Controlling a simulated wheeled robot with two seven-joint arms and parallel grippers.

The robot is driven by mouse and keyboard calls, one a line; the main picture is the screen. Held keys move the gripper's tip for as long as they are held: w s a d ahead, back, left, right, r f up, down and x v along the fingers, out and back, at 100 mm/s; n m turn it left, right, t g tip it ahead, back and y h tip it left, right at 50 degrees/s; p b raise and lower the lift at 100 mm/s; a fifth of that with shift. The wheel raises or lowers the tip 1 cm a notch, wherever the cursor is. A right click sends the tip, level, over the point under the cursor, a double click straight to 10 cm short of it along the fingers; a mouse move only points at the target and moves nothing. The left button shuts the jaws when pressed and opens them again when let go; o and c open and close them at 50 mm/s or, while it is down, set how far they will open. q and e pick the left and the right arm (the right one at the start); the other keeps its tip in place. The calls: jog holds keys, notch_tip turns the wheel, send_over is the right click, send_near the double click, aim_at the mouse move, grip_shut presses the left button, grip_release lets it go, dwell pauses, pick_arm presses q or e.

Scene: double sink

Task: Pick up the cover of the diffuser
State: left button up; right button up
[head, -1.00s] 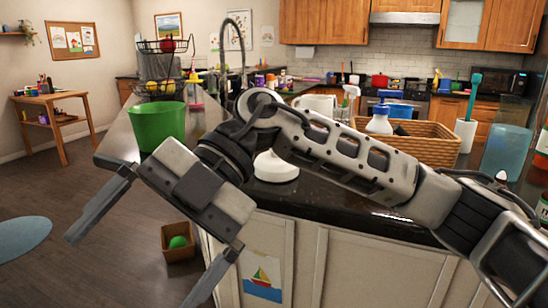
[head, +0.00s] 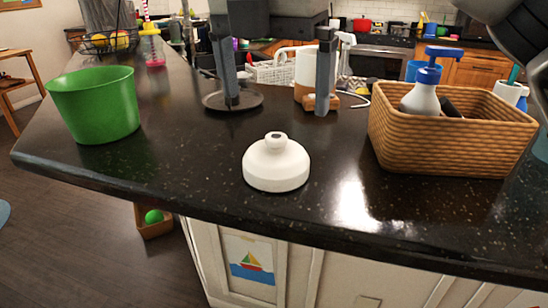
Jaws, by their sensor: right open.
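A white dome-shaped cover (head: 276,166) with a small knob and a dark hole on top stands upright on the black countertop, near its front edge. It looks like the diffuser's cover. My right gripper (head: 277,108) comes down from the top of the head view with its two fingers wide apart. It is open and empty. Its fingertips appear above the cover in the picture, one to each side, and do not touch it. My left gripper is not in view.
A green bucket (head: 95,104) stands left of the cover, and a wicker basket (head: 445,148) with a blue-topped pump bottle (head: 421,98) stands right. A white cylinder with a wooden base (head: 306,72) is partly hidden behind a finger. The counter around the cover is clear.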

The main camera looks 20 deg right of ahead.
aim_at(276, 136)
jog(key=f, duration=0.4)
jog(key=shift+w+d+f, duration=0.2)
jog(key=shift+w+f, duration=0.05)
jog(key=shift+f, duration=0.05)
jog(key=shift+w+d+f+p, duration=0.15)
jog(key=shift+f+p, duration=0.1)
jog(key=shift+f, duration=0.65)
jog(key=shift+w+d+f+p, duration=0.1)
jog(key=shift+f+p, duration=0.1)
jog(key=shift+f, duration=0.65)
jog(key=shift+w+d+f+p, duration=0.15)
jog(key=shift+f+p, duration=0.1)
jog(key=shift+f, duration=0.65)
jog(key=shift+a, duration=0.1)
jog(key=c, duration=0.9)
jog(key=shift+o, duration=0.2)
jog(key=shift+r, duration=0.1)
